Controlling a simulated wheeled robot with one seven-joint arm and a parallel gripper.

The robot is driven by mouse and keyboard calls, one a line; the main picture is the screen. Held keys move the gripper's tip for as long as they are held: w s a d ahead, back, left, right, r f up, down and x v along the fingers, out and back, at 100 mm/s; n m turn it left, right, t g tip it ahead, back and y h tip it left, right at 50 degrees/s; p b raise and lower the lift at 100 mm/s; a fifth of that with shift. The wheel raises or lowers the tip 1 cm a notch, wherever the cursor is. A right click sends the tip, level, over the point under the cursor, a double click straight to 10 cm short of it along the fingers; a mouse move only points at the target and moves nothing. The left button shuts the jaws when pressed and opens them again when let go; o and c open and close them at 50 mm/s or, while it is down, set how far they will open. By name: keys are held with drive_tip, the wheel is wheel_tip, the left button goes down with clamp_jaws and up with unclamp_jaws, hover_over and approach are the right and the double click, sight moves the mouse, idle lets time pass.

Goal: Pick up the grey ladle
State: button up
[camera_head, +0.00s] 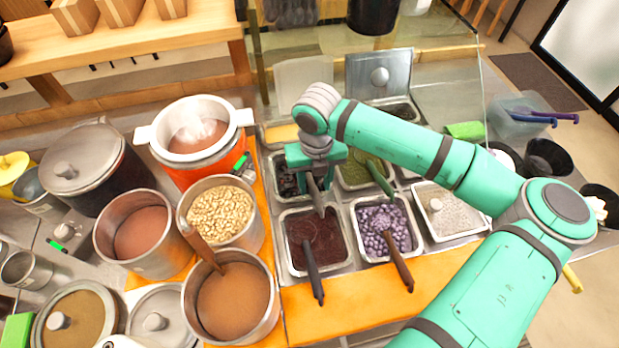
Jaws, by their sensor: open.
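The grey ladle (316,198) rests in the back-left topping tray (274,163), which holds dark contents. Its handle slants forward over the tray's front edge. My gripper (314,172) is open and points down, right over the handle. The teal hand hides the upper part of the tray and some of the ladle. I cannot tell whether the fingers are around the handle or just above it, or whether they touch it.
A dark-handled ladle (313,279) lies in the red-brown tray, a brown ladle (400,268) in the purple tray and a green ladle (381,180) in the green tray. Pots crowd the left, including a peanut pot (221,213). A glass guard (462,85) stands behind.

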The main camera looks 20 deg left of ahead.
drive_tip(key=shift+a+f, duration=0.1)
drive_tip(key=shift+f, duration=1.1)
clamp_jaws()
drive_tip(key=shift+r, duration=0.1)
